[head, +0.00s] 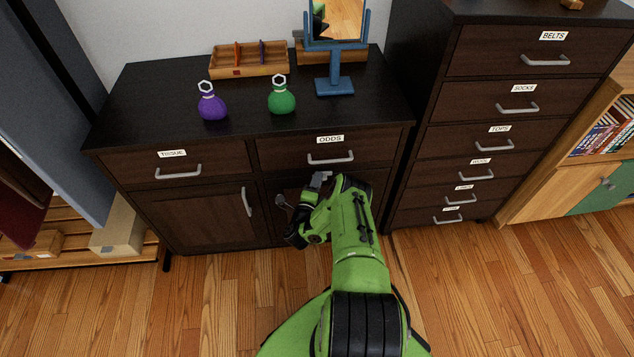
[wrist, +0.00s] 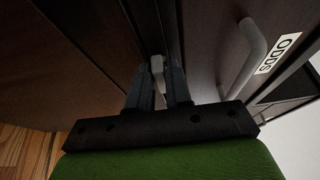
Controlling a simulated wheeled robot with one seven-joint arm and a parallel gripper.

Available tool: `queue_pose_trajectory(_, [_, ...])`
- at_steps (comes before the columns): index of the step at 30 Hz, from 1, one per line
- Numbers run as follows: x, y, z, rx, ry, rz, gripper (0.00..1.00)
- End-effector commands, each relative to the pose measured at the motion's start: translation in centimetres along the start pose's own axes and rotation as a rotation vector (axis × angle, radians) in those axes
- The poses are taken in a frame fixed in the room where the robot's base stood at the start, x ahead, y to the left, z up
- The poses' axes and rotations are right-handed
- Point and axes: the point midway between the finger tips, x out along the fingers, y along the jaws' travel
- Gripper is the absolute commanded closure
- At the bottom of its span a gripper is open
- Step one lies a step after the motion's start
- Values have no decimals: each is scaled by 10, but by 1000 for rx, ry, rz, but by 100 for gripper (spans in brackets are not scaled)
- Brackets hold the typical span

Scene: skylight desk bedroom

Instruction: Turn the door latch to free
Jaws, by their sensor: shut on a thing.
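The door latch is a small light-grey piece (wrist: 157,66) in the wrist view, beside the dark cabinet door under the ODDS drawer. My gripper (wrist: 160,80) has its two dark fingers on either side of this piece and is shut on it. In the head view my gripper (head: 309,190) is at the cabinet front just below the ODDS drawer (head: 330,152). My green arm hides most of the door there, and the latch's turned angle cannot be told.
The ODDS drawer handle (wrist: 243,55) juts out close to my gripper. A left door with an upright handle (head: 247,202) and the TISSUE drawer (head: 177,165) are shut. Purple (head: 211,105) and green (head: 281,99) bottles stand on top. A tall drawer unit (head: 470,125) stands right.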

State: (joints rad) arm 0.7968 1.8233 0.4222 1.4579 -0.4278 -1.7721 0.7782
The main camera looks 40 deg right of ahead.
Motion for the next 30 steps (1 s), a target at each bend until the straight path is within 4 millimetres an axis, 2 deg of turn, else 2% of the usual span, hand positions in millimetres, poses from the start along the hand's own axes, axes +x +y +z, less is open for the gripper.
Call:
queue_pose_trajectory(20, [-1,2,0,-53,-2,-18,100])
queue_pose_trajectory(21, [-1,2,0,-53,-2,-18,75])
queue_pose_trajectory(24, [0,1,0,-52,-2,-18,62])
queue_pose_trajectory(30, [0,1,0,-51,-1,-19,62])
